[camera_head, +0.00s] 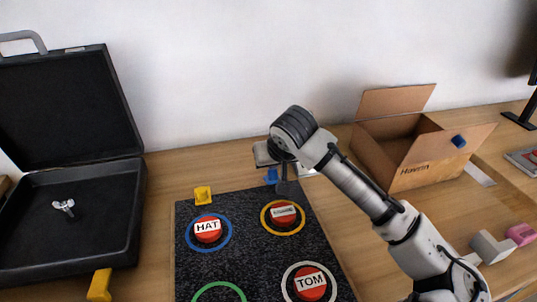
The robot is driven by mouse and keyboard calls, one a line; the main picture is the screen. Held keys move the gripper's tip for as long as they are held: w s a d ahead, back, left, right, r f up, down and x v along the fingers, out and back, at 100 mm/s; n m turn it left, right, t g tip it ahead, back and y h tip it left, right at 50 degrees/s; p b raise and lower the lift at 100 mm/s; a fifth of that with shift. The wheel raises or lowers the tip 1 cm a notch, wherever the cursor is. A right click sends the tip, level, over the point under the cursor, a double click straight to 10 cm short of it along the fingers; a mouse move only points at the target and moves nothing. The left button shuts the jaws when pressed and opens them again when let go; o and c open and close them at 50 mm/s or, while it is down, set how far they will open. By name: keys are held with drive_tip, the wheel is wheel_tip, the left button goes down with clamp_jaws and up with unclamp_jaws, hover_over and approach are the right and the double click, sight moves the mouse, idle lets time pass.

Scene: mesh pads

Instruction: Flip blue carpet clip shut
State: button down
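The blue carpet clip (271,176) sits at the far edge of the dark speckled carpet (245,250), near its far right corner. It is small here and partly hidden by my gripper, so I cannot tell whether its flap is up or down. My gripper (282,178) points down right at the clip, with a dark finger just to the clip's right. I cannot tell whether they touch. The finger gap is not clear. A yellow clip (203,195) sits at the carpet's far left corner.
Red buttons labelled HAT (208,229) and TOM (310,282), and another red button (283,214), sit on the carpet in coloured rings. An open black case (125,225) stands left, a yellow piece (100,285) by it. An open cardboard box (425,175) stands right.

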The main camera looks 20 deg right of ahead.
drive_tip(key=shift+s+f, duration=0.25)
drive_tip(key=shift+s, duration=0.25)
drive_tip(key=shift+w, duration=0.1)
drive_tip(key=shift+w+f, duration=0.4)
drive_tip(key=shift+w, duration=0.25)
drive_tip(key=shift+r, duration=0.2)
